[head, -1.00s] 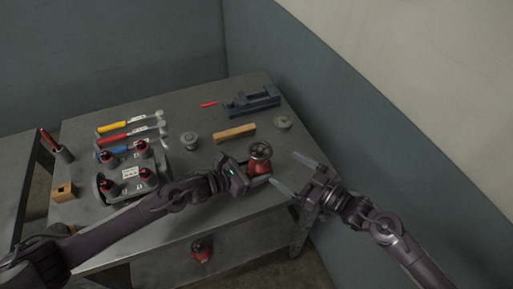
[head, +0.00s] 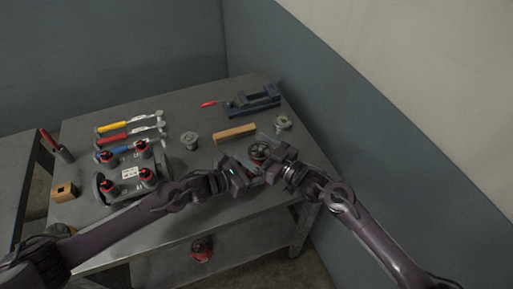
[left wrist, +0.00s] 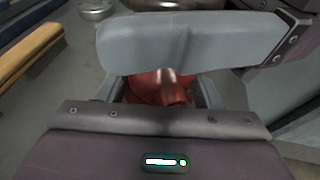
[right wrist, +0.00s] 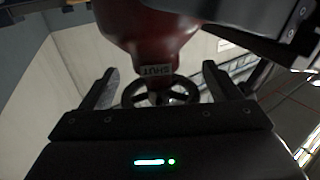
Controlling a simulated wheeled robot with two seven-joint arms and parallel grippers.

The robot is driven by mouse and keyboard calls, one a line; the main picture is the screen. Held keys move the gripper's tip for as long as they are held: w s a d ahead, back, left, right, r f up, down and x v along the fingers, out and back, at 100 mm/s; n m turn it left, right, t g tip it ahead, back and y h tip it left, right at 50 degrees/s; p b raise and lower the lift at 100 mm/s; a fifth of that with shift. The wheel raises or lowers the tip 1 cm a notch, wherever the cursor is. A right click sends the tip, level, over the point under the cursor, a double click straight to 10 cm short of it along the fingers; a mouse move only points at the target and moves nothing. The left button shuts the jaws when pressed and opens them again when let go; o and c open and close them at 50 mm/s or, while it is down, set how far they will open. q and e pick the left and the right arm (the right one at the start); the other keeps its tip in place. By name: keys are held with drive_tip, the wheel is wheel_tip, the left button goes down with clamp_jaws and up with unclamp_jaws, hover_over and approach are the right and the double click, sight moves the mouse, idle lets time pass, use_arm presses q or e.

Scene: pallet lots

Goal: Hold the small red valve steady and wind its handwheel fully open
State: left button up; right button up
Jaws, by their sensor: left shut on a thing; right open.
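The small red valve (left wrist: 160,88) is gripped low on its body by my left gripper (left wrist: 158,98), near the bench's front right. Its dark spoked handwheel (head: 259,151) faces up in the head view. In the right wrist view the handwheel (right wrist: 160,92) lies between the spread fingers of my right gripper (right wrist: 160,85), with a gap visible at each side.
A wooden block (head: 234,133), blue vise (head: 251,102) and two grey round fittings (head: 189,141) (head: 283,122) stand behind on the bench (head: 200,112). A rack with red-capped items and several coloured-handled tools are left. Another red valve (head: 201,249) sits on the lower shelf. The wall is close right.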

drive_tip(key=c, duration=1)
drive_tip(key=shift+s+n+g+y, duration=0.1)
drive_tip(key=shift+n+g+y, duration=0.75)
drive_tip(key=shift+g, duration=0.35)
drive_tip(key=o, duration=1)
drive_tip(key=v, duration=1.2)
